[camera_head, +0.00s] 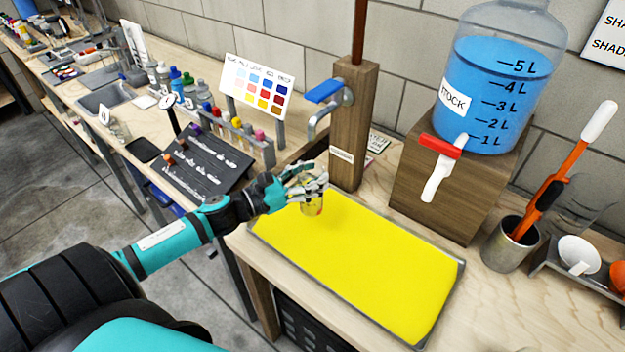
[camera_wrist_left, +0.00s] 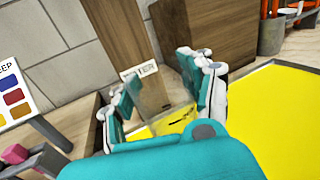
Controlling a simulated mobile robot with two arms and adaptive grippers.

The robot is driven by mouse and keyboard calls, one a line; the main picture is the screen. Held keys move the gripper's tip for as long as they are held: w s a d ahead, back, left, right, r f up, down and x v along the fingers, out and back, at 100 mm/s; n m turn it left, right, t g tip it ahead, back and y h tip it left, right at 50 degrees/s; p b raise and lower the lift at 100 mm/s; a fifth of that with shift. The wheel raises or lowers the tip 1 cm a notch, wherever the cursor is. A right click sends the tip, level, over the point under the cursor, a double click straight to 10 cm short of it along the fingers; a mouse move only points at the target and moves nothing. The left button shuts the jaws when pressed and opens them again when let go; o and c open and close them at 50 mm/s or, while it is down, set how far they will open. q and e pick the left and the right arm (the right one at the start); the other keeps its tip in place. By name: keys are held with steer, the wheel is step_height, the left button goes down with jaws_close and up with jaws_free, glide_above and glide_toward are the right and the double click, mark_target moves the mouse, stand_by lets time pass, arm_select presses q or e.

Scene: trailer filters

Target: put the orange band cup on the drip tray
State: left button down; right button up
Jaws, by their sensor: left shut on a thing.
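A clear cup (camera_head: 312,208) is between the fingers of my left gripper (camera_head: 305,185), which is shut on it. The cup is upright over the far left corner of the drip tray (camera_head: 458,290), a shallow grey-rimmed tray with a bright yellow inside. I cannot tell whether its base touches the tray. In the left wrist view the see-through cup (camera_wrist_left: 152,100) shows between the two fingers, with yellow visible through it. My right gripper is not in view.
A wooden post (camera_head: 352,125) with a blue-handled tap (camera_head: 325,92) stands close behind the cup. A blue stock jug (camera_head: 495,80) sits on a wooden block (camera_head: 430,195) behind the tray. A metal pot (camera_head: 508,245) stands right of the tray. The rest of the tray is clear.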

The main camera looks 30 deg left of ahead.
arm_select(q)
steer(key=shift+w+a, duration=0.25)
steer(key=shift+w, duration=0.2)
steer(key=shift+w+a+f, duration=0.1)
steer(key=shift+w, duration=0.05)
step_height(320, 180, down, 3)
steer(key=shift+r, duration=0.1)
steer(key=shift+f, duration=0.25)
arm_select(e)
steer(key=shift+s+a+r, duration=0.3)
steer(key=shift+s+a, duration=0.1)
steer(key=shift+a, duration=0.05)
arm_select(q)
steer(key=shift+f, duration=0.1)
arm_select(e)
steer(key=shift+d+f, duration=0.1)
arm_select(q)
steer(key=shift+f, duration=0.15)
steer(key=shift+c, duration=2.4)
jaws_free()
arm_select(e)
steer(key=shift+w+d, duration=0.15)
